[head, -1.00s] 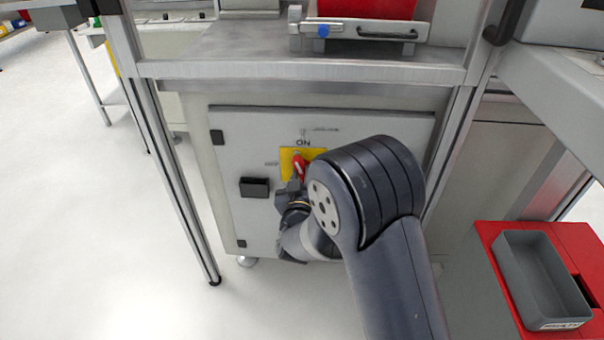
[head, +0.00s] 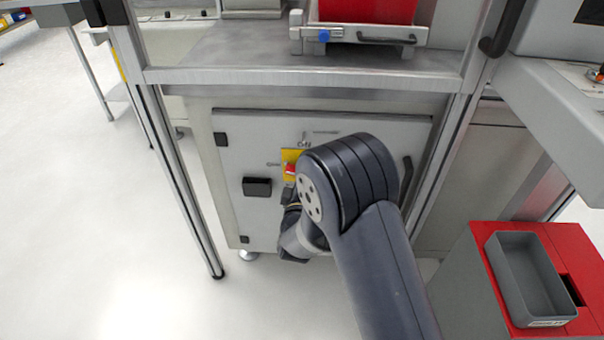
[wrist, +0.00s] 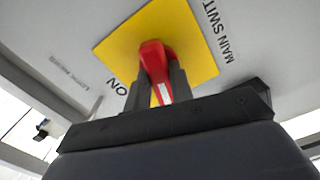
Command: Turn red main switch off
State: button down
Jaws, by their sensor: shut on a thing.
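The red main switch handle (head: 290,168) sits on a yellow plate (head: 287,155) on the grey cabinet door, with the ON label above it. In the wrist view the red handle (wrist: 153,60) stands out from the yellow plate (wrist: 196,52). My gripper (wrist: 157,88) is shut on the handle, with one dark finger on each side. In the head view my arm hides the plate's right part and most of the gripper. The handle's exact angle is hard to tell.
A black latch (head: 257,187) is on the door left of the switch. Metal frame posts (head: 178,170) stand on both sides, with a shelf (head: 300,77) above. A grey bin (head: 528,278) on a red-topped box stands at right. The floor at left is clear.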

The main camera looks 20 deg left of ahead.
jog(key=shift+n+p, duration=0.5)
jog(key=shift+n, duration=1.1)
jog(key=shift+f, duration=0.1)
jog(key=c, duration=1.2)
grip_release()
jog(key=shift+c, duration=0.2)
jog(key=p+v, duration=0.1)
jog(key=v, duration=1)
jog(key=shift+p, duration=0.3)
jog(key=shift+w, duration=0.15)
